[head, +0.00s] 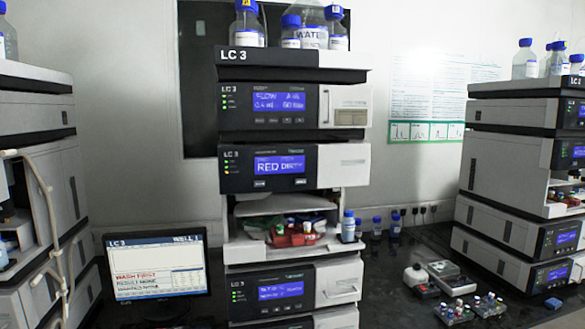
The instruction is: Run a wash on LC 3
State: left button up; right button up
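The LC 3 stack (293,185) stands in the middle of the head view. Its upper module (292,107) has a lit blue screen with a flow reading, partly legible. The module below (294,167) shows a screen starting "RED". Under it an open bay (262,206) holds a red rack (295,239) with several vials. A blue-capped vial (348,228) stands at the bay's right edge. The lower module (290,290) has a blurred blue screen. The monitor (157,266) is headed "LC 3" and shows "WASH FIRST" in red. Neither gripper is in view.
Blue-capped bottles (310,28), one labelled WATER, stand on the stack top. Other stacks stand at left (38,130) and right (510,165). On the dark bench (400,268) are small bottles, a grey device (450,275) and vial racks (455,312).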

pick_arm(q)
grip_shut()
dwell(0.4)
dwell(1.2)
